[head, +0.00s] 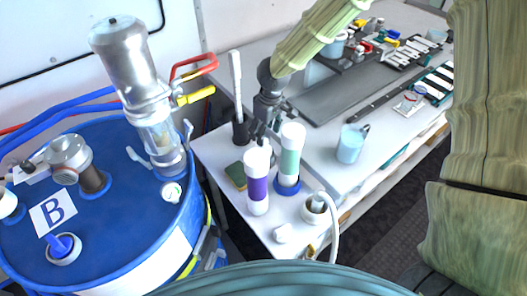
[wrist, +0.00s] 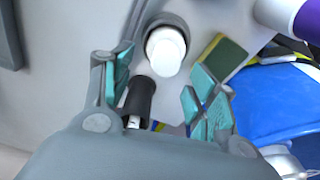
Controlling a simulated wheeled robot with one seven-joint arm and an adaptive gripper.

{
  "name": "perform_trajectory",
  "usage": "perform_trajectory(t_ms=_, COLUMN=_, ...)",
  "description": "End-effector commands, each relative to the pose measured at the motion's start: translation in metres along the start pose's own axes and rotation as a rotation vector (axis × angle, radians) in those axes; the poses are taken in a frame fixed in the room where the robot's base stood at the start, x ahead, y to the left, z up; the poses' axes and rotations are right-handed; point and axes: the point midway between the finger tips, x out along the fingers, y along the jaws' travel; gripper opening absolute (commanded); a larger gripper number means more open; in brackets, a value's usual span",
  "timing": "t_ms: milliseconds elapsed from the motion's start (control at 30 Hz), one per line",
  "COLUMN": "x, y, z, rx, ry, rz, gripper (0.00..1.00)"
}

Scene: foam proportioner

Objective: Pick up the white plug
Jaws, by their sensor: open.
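A small white piece (head: 284,233), which looks like the white plug, lies on the front part of the white table in the head view. I cannot make it out for certain in the wrist view. My gripper (head: 265,128) is farther back, behind the white and green bottle (head: 291,155), well apart from the white piece. In the wrist view my gripper (wrist: 160,92) has its teal-padded fingers spread, with a black cylinder (wrist: 138,95) showing between them. A white rounded top (wrist: 165,50) in a dark ring appears just beyond the fingers; I cannot tell what it belongs to.
A white and purple bottle (head: 258,182), a sponge (head: 236,175), a black cup (head: 241,130) and a white holder with a hose (head: 318,207) crowd the table. A blue drum (head: 110,215) stands left. A light blue mug (head: 351,145) is right.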

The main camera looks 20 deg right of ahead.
Motion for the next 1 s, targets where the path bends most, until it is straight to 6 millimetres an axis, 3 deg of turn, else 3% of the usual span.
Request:
perform_trajectory(t_ms=500, x=0.044, y=-0.007, z=0.004, rx=-0.001, ry=-0.002, rz=-0.001, gripper=0.58)
perform_trajectory(t_ms=867, x=0.049, y=-0.007, z=0.003, rx=-0.001, ry=0.000, rz=0.000, gripper=0.58)
perform_trajectory(t_ms=1000, x=0.049, y=-0.007, z=0.003, rx=-0.001, ry=0.000, rz=0.000, gripper=0.37)
